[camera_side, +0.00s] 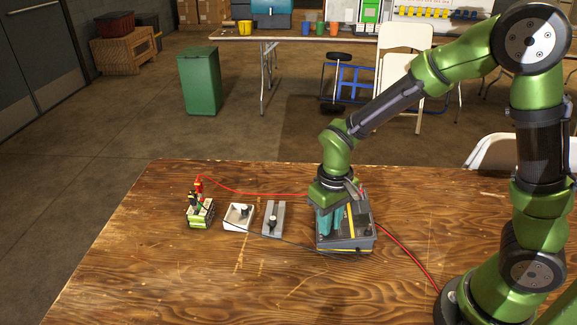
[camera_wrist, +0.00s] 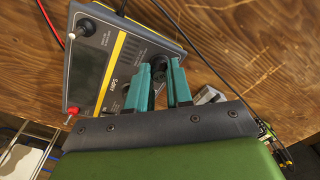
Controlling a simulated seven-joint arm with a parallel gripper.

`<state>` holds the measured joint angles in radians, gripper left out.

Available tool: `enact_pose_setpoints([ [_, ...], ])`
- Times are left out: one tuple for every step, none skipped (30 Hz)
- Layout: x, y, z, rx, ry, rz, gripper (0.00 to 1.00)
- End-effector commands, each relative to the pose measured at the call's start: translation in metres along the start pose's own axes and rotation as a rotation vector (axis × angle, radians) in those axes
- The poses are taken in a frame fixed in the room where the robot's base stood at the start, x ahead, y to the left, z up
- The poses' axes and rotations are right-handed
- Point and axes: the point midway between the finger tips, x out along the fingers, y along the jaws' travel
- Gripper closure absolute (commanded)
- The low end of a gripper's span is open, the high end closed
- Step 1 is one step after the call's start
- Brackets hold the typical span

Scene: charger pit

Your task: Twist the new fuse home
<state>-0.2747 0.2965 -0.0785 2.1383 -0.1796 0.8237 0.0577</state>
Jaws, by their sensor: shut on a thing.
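The grey charger (camera_side: 357,240) with a yellow stripe stands on the table under my gripper (camera_side: 331,226) in the side view. In the wrist view the charger (camera_wrist: 90,48) shows a dark display, and the teal fingers of my gripper (camera_wrist: 160,75) reach its face beside the stripe. They are shut on the black fuse (camera_wrist: 156,63), which shows as a dark round piece between the fingertips. The fingers hide most of it, so I cannot tell how deep it sits. In the side view the fuse is hidden behind the fingers.
Left of the charger are a grey block (camera_side: 280,212) and a white tray (camera_side: 231,221), each with a dark knobbed piece. Further left, a green battery (camera_side: 201,217) carries red and black clamps. A red cable (camera_side: 250,193) and a dark cable cross the table. The front is clear.

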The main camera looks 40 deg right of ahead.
Motion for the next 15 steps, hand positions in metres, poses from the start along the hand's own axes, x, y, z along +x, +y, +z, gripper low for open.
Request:
enact_pose_setpoints([
  [0.0, 0.0, 0.0, 0.0, 0.0, 0.0, 0.97],
  [0.0, 0.0, 0.0, 0.007, 0.0, 0.0, 0.97],
  [0.0, -0.0001, 0.0, 0.031, 0.0, 0.0, 0.97],
  [0.0, -0.0001, 0.0, 0.058, 0.0, 0.0, 0.97],
  [0.0, -0.0003, 0.0001, 0.088, 0.0, 0.0, 0.97],
  [0.0, -0.0005, 0.0002, 0.127, 0.0, 0.0, 0.97],
  [0.0, -0.0006, 0.0002, 0.152, 0.0, 0.0, 0.97],
  [0.0, -0.0005, 0.0002, 0.172, 0.0, 0.0, 0.97],
  [0.0, -0.0003, 0.0001, 0.186, 0.0, 0.0, 0.78],
  [0.0, -0.0002, 0.0, 0.183, 0.0, 0.0, 0.74],
  [0.0, -0.0001, 0.0, 0.182, 0.0, 0.0, 0.69],
  [0.0, -0.0002, 0.0, 0.182, 0.0, 0.0, 0.63],
  [0.0, -0.0001, 0.0, 0.182, 0.0, 0.0, 0.58],
  [0.0, -0.0001, 0.0, 0.181, 0.0, 0.0, 0.54],
  [0.0, -0.0001, 0.0, 0.181, 0.0, 0.0, 0.5],
])
